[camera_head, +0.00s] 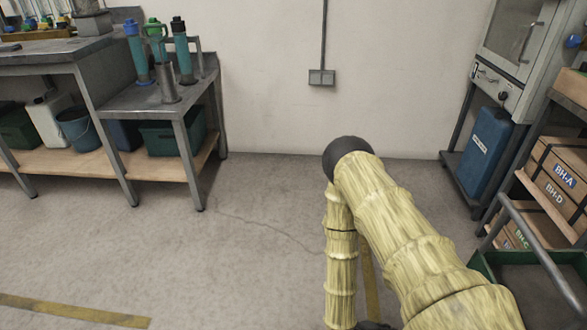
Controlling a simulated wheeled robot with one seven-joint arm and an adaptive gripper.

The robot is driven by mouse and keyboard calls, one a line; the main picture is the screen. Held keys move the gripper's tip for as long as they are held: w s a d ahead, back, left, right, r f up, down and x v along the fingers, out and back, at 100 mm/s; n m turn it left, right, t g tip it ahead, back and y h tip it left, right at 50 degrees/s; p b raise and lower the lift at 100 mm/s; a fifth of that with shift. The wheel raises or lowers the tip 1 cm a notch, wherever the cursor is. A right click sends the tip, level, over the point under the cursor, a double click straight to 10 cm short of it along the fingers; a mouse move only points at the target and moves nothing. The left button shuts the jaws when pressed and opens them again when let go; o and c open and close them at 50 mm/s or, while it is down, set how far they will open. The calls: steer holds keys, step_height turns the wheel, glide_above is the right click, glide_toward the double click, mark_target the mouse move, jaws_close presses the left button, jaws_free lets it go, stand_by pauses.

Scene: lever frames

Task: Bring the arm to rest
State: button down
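My arm (405,235), in a pale yellow ribbed sleeve, rises from the bottom right to a dark rounded joint (347,158). From there a thinner sleeved section (340,255) hangs down toward the bottom edge. A small dark part shows at its lower end, cut off by the frame. I cannot make out my gripper or its fingers. No held thing is visible.
A grey metal workbench (190,98) with bottles on top and bins below stands at the left. At the right are a blue container (487,145), a shelf of cardboard boxes (560,185) and a green tray (520,290) with a metal rail. The middle floor is clear.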

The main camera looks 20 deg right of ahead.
steer(key=a+m+t+y, duration=0.1)
steer(key=a+m+y, duration=0.2)
steer(key=a+y, duration=0.45)
steer(key=s+a+r+m+g+y, duration=0.2)
steer(key=s+a+r+m+y, duration=0.2)
steer(key=s+a, duration=0.6)
step_height(320, 180, up, 30)
steer(key=a+p, duration=0.1)
steer(key=p, duration=2.9)
steer(key=shift+w+a+r, duration=0.15)
steer(key=shift+w+a, duration=0.05)
steer(key=shift+a, duration=0.05)
steer(key=shift+m, duration=0.3)
